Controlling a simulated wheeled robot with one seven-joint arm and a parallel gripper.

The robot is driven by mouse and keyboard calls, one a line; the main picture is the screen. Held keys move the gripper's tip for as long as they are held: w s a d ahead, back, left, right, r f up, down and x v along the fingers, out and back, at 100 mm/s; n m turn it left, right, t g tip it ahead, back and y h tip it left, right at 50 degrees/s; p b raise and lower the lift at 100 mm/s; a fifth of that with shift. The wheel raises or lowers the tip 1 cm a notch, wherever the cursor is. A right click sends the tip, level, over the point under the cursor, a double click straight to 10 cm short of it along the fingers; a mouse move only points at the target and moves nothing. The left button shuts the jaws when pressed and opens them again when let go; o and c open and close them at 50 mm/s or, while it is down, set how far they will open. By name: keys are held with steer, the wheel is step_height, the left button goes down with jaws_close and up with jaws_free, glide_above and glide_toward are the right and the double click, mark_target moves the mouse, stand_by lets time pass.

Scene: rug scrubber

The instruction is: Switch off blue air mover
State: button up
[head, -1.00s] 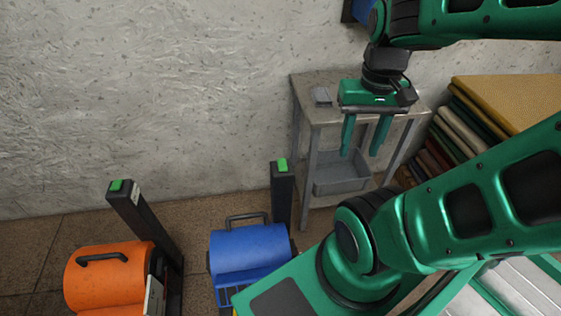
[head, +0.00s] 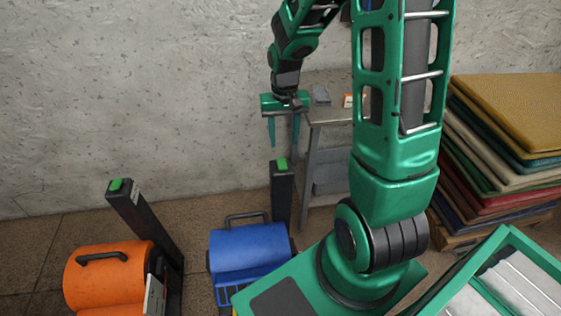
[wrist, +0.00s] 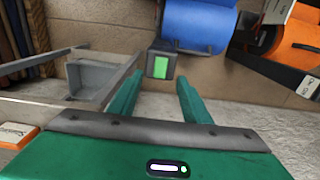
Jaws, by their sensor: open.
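The blue air mover (head: 250,248) stands on the floor at the lower middle of the head view, and part of it shows in the wrist view (wrist: 198,25). Beside it rises a dark post with a green switch (head: 281,164) on top; the green switch also shows in the wrist view (wrist: 160,67), just beyond the fingertips and between them. My gripper (head: 283,146) is open and empty, fingers pointing down, above the post. Part of the blue air mover's front is hidden by my base.
An orange air mover (head: 108,275) with its own green-topped post stands to the left. A grey table (head: 330,118) with a lower bin is right of the blue one's post. Stacked rugs (head: 505,130) are at the right. A wall is close behind.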

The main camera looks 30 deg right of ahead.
mark_target(282, 165)
steer(key=f, duration=1.1)
steer(key=shift+w+a+f, duration=0.1)
steer(key=shift+w, duration=0.1)
steer(key=c, duration=1.1)
steer(key=shift+o, duration=0.3)
steer(key=shift+w+g+y, duration=0.35)
steer(key=shift+g+y, duration=0.05)
steer(key=shift+g, duration=0.5)
steer(key=shift+w+g+y, duration=0.3)
steer(key=shift+g+y, duration=0.1)
steer(key=shift+g, duration=0.5)
steer(key=shift+r, duration=0.2)
steer(key=o, duration=1)
steer(key=shift+d, duration=0.2)
steer(key=shift+o, duration=0.2)
